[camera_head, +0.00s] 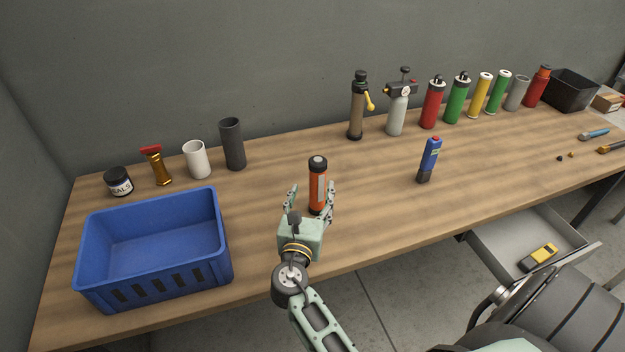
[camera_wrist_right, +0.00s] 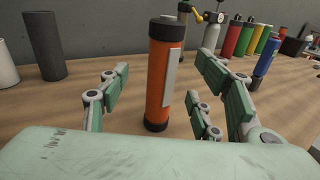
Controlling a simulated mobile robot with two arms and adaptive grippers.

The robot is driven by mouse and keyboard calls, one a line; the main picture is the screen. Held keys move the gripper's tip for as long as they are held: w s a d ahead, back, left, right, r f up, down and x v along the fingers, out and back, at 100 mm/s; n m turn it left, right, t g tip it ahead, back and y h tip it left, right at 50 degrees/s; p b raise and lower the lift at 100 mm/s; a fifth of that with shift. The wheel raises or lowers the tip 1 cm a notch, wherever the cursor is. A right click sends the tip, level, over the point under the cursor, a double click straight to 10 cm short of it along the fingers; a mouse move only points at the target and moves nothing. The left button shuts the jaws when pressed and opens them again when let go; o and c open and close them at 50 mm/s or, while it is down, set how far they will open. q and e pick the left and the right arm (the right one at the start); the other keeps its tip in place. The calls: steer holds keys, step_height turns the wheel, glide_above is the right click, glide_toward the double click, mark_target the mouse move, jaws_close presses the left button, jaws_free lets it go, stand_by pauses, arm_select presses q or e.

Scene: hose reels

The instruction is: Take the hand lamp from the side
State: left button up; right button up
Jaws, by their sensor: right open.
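The hand lamp (camera_head: 318,183), as I take it, is an upright orange cylinder with black ends and a pale strip on its side. In the right wrist view the lamp (camera_wrist_right: 160,80) stands between the spread fingers, with visible gaps on both sides. My left gripper is not in view.
A blue crate (camera_head: 153,283) stands to the left. A blue device with a red top (camera_head: 429,160) stands to the right. Several cylinders, including a grey one (camera_head: 233,145) and a red one (camera_head: 432,104), line the back. An open drawer (camera_head: 500,243) juts out at front right.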

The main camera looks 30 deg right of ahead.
mark_target(316, 184)
steer(key=shift+w+d, duration=0.15)
steer(key=shift+w, duration=0.35)
steer(key=shift+w+d+r, duration=0.1)
steer(key=shift+d, duration=0.2)
steer(key=shift+w+d+f+b, duration=0.15)
steer(key=shift+w+d+b, duration=0.2)
steer(key=shift+d+b, duration=0.2)
steer(key=shift+w+d+f+b, duration=0.1)
steer(key=shift+w+d+b, duration=0.2)
steer(key=shift+d+b, duration=0.15)
steer(key=x, duration=0.2)
steer(key=shift+w+d+f, duration=0.15)
steer(key=shift+w+d, duration=0.05)
steer(key=shift+w, duration=0.1)
steer(key=shift+w+d, duration=0.2)
steer(key=shift+w, duration=0.05)
steer(key=shift+s, duration=0.1)
steer(key=shift+c, duration=0.2)
steer(key=c, duration=1.1)
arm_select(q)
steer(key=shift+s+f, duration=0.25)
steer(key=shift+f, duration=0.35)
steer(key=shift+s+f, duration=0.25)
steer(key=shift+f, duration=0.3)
arm_select(e)
steer(key=c, duration=0.3)
